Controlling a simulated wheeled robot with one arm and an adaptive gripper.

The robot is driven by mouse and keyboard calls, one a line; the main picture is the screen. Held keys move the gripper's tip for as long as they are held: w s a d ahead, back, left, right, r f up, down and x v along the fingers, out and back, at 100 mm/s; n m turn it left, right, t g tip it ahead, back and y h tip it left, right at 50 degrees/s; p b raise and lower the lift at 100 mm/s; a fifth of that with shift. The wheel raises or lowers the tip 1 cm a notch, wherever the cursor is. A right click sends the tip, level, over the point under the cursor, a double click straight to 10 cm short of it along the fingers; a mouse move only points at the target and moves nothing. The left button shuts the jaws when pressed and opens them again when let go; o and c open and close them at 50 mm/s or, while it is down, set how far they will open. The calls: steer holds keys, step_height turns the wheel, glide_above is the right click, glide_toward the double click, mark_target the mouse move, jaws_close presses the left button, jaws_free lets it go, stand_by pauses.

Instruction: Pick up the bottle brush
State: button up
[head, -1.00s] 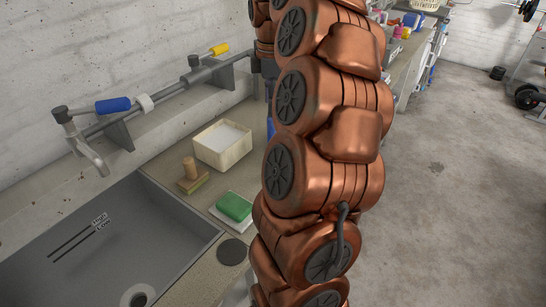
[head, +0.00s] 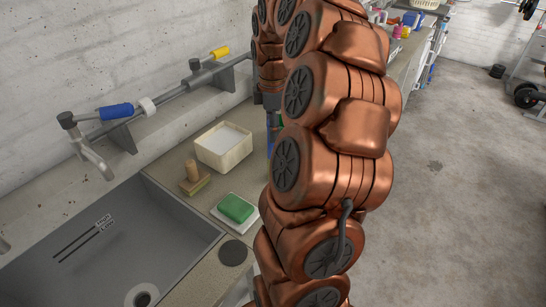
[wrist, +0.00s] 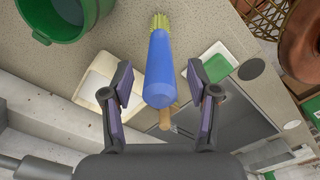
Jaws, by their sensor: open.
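The bottle brush, with a blue body (wrist: 160,70) and yellow-green bristles at its far end, shows in the middle of the wrist view. In the head view, only a blue strip (head: 270,142) shows beside my arm, which hides most of that spot. My gripper (wrist: 159,82) is open, with one dark finger on each side of the blue body. Gaps show between both fingers and the brush, so it is not gripped.
A cream tub (head: 222,158), a small wooden brush (head: 192,180) and a green sponge (head: 235,208) on a white dish are on the counter. The grey sink (head: 110,240) and tap (head: 88,150) are left. A green bucket (wrist: 68,25) shows in the wrist view.

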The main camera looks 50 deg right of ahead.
steer(key=shift+f, duration=0.5)
jaws_close()
